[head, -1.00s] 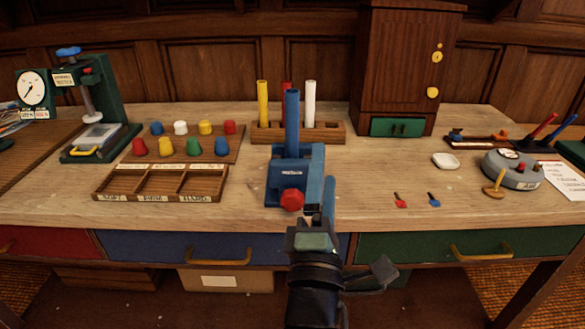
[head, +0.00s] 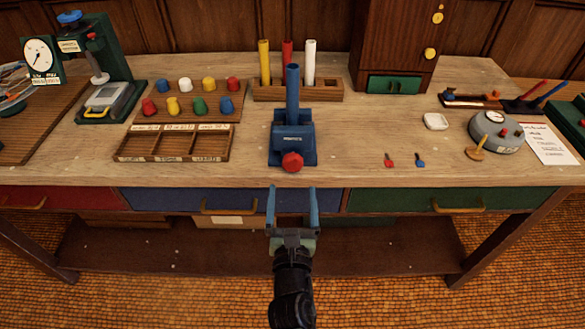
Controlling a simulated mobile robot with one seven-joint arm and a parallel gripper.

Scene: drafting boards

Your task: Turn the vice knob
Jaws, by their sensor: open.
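The blue vice (head: 292,140) stands on the workbench near its front edge. It holds an upright blue tube (head: 293,92). The red vice knob (head: 292,162) is on the vice's front face, toward me. My gripper (head: 292,189) is open and empty, its two blue fingers apart and pointing toward the bench. In the picture it is just below the knob, in front of the bench's front edge, and does not touch the knob.
Left of the vice is a wooden tray (head: 121,157) with empty compartments, with several coloured caps behind it. A wooden rack (head: 331,95) with tubes stands behind. Small red (head: 389,160) and blue (head: 420,160) pieces lie to the right. Drawers with handles (head: 229,211) line the bench front.

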